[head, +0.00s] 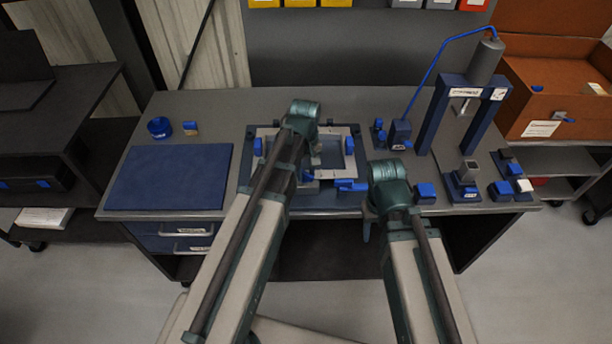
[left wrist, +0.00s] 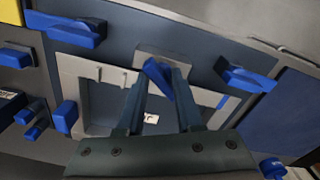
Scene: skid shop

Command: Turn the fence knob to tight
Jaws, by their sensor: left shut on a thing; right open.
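In the left wrist view a blue knob (left wrist: 156,72) stands at a slant between my left gripper's fingertips (left wrist: 160,77). It sits at a grey tab on the edge of a grey rectangular frame (left wrist: 82,68). My left gripper is shut on this knob. In the head view my left gripper (head: 316,155) is over the frame (head: 345,131) on the bench, and my arm hides the knob and part of the frame. My right gripper (head: 368,228) is open, near the bench's front edge, mostly hidden under its own wrist. I cannot read any tight mark.
Blue clamps, such as one at the frame's right (head: 349,145), stand around the fixture. A blue mat (head: 170,178) lies at left on the bench (head: 215,106). A blue press (head: 437,115) stands at right, with small blue blocks (head: 425,192) in front. A brown box (head: 555,95) is beyond.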

